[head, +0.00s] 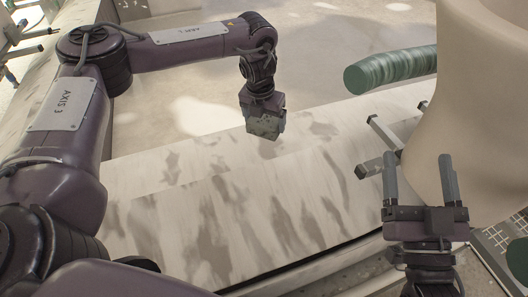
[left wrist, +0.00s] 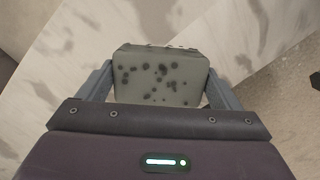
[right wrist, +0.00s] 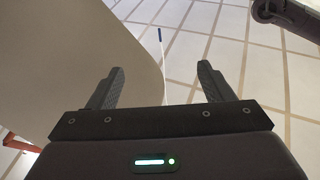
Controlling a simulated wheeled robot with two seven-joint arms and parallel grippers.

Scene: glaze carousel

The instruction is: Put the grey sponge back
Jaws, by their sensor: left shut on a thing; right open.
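The grey sponge (head: 265,126) is a small block held below my left gripper (head: 262,108). In the left wrist view the sponge (left wrist: 160,84) shows as a grey-green block with dark pores, gripped between both fingers. My left gripper is shut on it, above a pale, blotched ledge (head: 230,205). It looks clear of the surface, though the height is hard to judge. My right gripper (head: 418,170) is open and empty in front of a large beige rounded body (head: 475,110). I cannot make out a resting place for the sponge.
A green streaked cylinder (head: 392,70) juts out left of the beige body. Square metal bars (head: 384,132) stick out below it. A dark grid panel (head: 492,243) lies at the lower right. The pale ledge between my grippers looks bare.

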